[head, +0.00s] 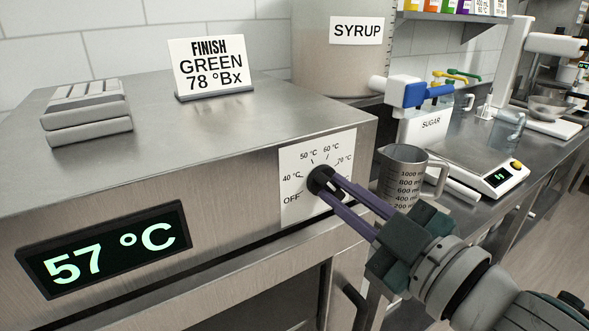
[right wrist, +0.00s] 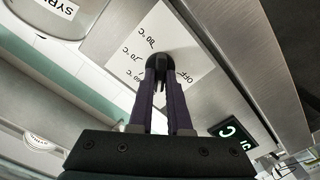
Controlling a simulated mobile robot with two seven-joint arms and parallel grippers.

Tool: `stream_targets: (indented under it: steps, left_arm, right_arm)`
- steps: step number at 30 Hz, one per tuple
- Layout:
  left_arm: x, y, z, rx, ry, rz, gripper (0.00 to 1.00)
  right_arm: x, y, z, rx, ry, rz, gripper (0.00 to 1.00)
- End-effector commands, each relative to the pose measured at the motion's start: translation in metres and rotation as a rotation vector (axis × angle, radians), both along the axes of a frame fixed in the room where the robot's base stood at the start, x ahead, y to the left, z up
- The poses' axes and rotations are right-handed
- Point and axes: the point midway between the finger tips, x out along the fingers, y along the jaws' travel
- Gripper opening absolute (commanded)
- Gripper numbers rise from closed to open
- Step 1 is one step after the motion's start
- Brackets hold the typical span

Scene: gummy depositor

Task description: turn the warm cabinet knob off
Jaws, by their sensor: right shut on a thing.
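The warm cabinet (head: 230,160) is a steel box with a white dial plate (head: 290,208) on its front. The plate reads OFF, 40, 50, 60 and 70 °C, with more hidden behind my gripper. The black knob (head: 317,179) sits at the middle of the plate; its pointer direction cannot be told. My right gripper (head: 328,186) has its purple fingers shut on the knob. In the right wrist view the fingers close on the knob (right wrist: 158,63), with OFF to its right. The green display (head: 105,248) reads 57 °C. My left gripper is not in view.
A sign (head: 211,68) reading FINISH GREEN 78 °Bx and a grey stacked block (head: 86,112) stand on the cabinet. A measuring jug (head: 402,176) stands close behind my right gripper. A scale (head: 476,172) and the SYRUP vessel (head: 340,45) are farther back.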

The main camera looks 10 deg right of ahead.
Motion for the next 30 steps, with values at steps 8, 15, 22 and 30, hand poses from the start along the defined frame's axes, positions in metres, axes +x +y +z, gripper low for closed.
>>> stream_targets:
  steps: [8,15,22,30]
  left_arm:
    - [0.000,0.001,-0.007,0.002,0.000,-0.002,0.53]
    - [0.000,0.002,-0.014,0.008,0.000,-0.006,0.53]
    - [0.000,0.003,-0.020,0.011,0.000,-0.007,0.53]
    - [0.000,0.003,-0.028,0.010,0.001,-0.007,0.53]
  right_arm:
    - [0.000,0.001,-0.001,-0.248,-0.091,0.000,0.00]
    - [0.000,0.001,-0.002,-0.462,-0.170,0.001,0.00]
    - [0.000,0.001,-0.002,-0.669,-0.245,0.001,0.00]
    - [0.000,0.001,-0.003,-0.900,-0.329,0.001,0.00]
